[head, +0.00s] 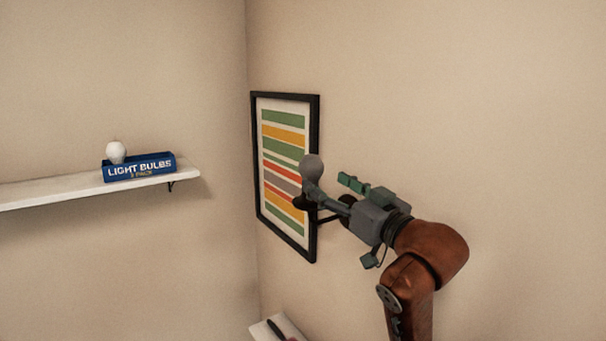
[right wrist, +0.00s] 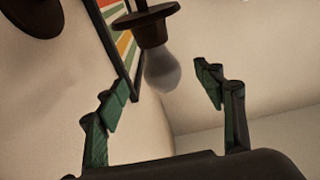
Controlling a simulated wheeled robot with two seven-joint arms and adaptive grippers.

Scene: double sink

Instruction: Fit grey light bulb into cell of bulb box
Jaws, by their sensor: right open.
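The grey light bulb (head: 312,167) sits upright in the dark socket of a wall lamp (head: 303,202), in front of the framed picture. In the right wrist view the grey bulb (right wrist: 163,70) hangs from the brown socket (right wrist: 146,28). My right gripper (head: 355,220) is open and empty, with its fingers toward the lamp. In the right wrist view the bulb shows between and beyond the spread green fingertips, apart from them. The blue bulb box (head: 140,170) lies on the shelf at the left, with a white bulb (head: 116,151) standing up from it. The inside of the box is hidden.
The white shelf (head: 60,190) is on the left wall, with bare room left of the box. A striped picture (head: 284,120) hangs behind the lamp. A pale surface (head: 262,332) with a dark and red item shows at the bottom.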

